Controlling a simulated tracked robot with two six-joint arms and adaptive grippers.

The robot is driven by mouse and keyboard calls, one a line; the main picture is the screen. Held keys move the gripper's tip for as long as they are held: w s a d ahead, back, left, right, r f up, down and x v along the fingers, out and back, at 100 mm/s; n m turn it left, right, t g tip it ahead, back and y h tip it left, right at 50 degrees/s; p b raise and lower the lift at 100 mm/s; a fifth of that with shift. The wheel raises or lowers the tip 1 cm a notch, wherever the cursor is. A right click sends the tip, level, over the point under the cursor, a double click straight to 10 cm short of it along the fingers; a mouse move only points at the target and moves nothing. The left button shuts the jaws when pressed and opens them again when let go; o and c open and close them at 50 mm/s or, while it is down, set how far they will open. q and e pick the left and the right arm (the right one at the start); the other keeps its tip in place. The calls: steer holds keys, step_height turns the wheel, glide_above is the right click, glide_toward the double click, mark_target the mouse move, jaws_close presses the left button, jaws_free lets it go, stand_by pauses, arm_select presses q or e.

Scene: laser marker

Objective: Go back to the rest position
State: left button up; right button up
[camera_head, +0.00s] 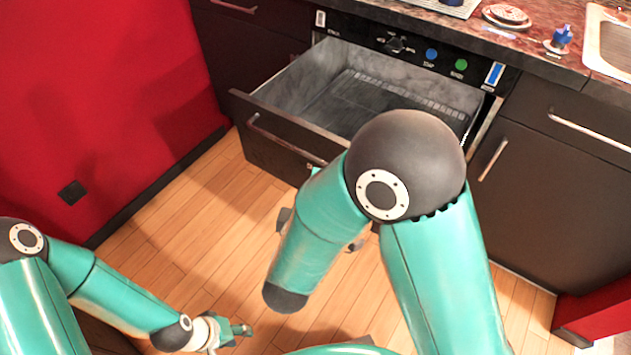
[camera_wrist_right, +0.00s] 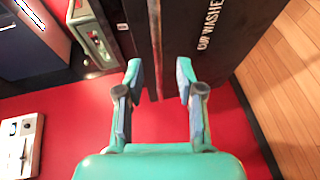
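My left gripper (camera_head: 238,332) is low in the head view, over the wooden floor and apart from the furniture. It is small and side-on there, so I cannot tell whether its fingers are apart. A dark panel marked "CUP WASHE…" (camera_wrist_right: 207,30) lies beyond the fingers.
The drawer, pulled out and empty of loose things, sits below a control panel (camera_head: 395,45) with a knob and coloured buttons. A stone-look counter (camera_head: 470,32) carries a blue item (camera_head: 561,38) beside a sink (camera_head: 612,45). A red wall (camera_head: 90,90) stands left. Floor (camera_head: 170,230) is clear between.

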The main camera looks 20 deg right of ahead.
step_height(320, 180, down, 18)
steer(key=s+d+m+g+y, duration=0.1)
steer(key=m+g+y, duration=0.4)
steer(key=m+y, duration=0.1)
steer(key=s+f+m+g+y, duration=0.3)
steer(key=s+f+m+g, duration=0.15)
steer(key=s, duration=0.35)
steer(key=s+f+m+g+y, duration=0.2)
steer(key=s+f+m+g, duration=0.2)
steer(key=s+f, duration=0.3)
step_height(320, 180, up, 20)
steer(key=p, duration=1.8)
steer(key=shift+s+f+n+p, duration=0.2)
steer(key=shift+s+n+p, duration=0.15)
steer(key=shift+s, duration=0.1)
